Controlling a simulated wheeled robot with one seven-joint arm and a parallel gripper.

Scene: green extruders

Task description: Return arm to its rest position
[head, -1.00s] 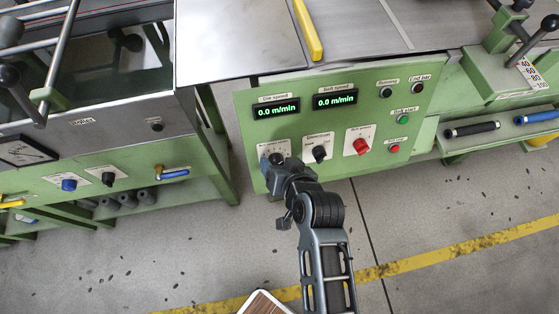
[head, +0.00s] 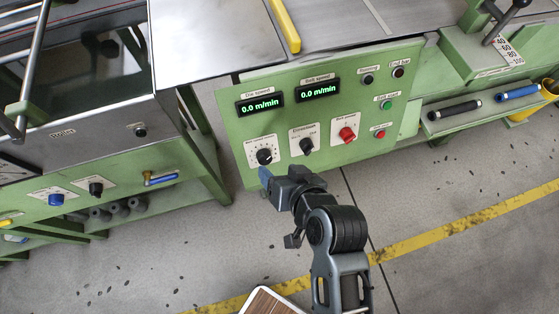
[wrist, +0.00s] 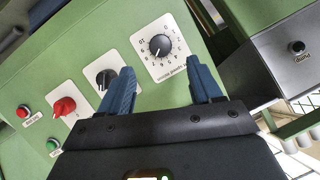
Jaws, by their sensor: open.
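My gripper (head: 264,174) is at the lower left of the green control panel (head: 232,130), just below the leftmost black knob (head: 264,156) in the head view. In the wrist view my gripper (wrist: 160,85) shows two blue fingers spread apart with nothing between them. The black knob with a numbered dial (wrist: 160,45) lies beyond the fingertips, apart from them. My arm reaches up from the bottom of the head view, bent at the elbow.
The panel also carries a middle black knob (head: 306,146), a red knob (head: 347,134) and two green displays. A green machine with a blue knob (head: 56,199) stands left. Grey floor with a yellow line (head: 430,236) lies open in front.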

